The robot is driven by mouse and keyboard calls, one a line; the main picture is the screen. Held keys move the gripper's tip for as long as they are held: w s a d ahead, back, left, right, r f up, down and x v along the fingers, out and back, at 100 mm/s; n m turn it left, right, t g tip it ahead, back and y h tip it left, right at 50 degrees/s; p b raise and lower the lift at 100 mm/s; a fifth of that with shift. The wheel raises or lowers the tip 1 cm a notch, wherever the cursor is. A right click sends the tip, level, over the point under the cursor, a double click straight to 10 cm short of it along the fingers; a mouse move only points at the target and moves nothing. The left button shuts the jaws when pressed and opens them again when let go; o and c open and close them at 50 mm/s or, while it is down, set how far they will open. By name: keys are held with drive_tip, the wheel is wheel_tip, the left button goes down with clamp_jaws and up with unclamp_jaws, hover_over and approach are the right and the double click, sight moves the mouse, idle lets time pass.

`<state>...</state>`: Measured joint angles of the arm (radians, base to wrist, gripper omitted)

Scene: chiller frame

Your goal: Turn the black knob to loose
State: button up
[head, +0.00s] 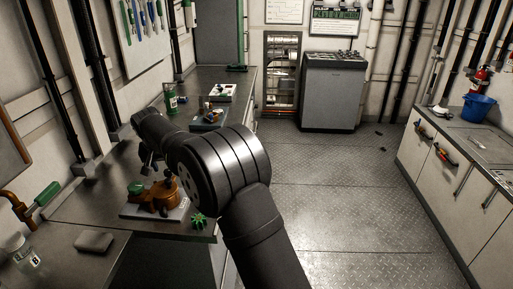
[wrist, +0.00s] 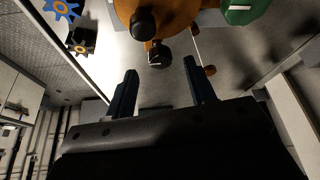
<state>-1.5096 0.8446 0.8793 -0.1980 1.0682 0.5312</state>
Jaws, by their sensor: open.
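An orange-brown unit (head: 157,199) stands on a pale plate on the left bench, partly hidden by my arm; it also shows at the top of the wrist view (wrist: 180,18). A small black knob with a white mark (wrist: 159,57) sits at its near edge, between and just beyond my fingertips. A rounder black piece (wrist: 143,22) rises from the unit beyond it. A green knob with a white mark (wrist: 250,10) is at upper right. My gripper (wrist: 160,72) is open, with nothing between its fingers. Contact with the knob cannot be told.
A green toothed wheel (head: 199,221) is beside the unit at the bench's front edge. A grey block (head: 94,242) and a jar (head: 20,250) lie nearer. A blue tray (head: 209,121) and green canister (head: 170,100) stand farther back.

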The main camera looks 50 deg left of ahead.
drive_tip(key=v, duration=1.5)
drive_tip(key=w+a+f+n+g, duration=0.1)
drive_tip(key=w+a+f+n, duration=0.2)
drive_tip(key=f+n, duration=0.85)
drive_tip(key=d+r+n, duration=0.4)
drive_tip(key=r, duration=0.8)
drive_tip(key=w+d+f+m, duration=0.2)
drive_tip(key=w+d+m, duration=0.2)
drive_tip(key=w+d, duration=0.4)
drive_tip(key=w+d+f+m, duration=0.3)
drive_tip(key=w+d, duration=0.5)
drive_tip(key=w, duration=0.3)
drive_tip(key=shift+w+d+m+y, duration=0.25)
drive_tip(key=shift+w+m+y, duration=0.15)
drive_tip(key=shift+m, duration=0.25)
drive_tip(key=shift+s+a, duration=0.1)
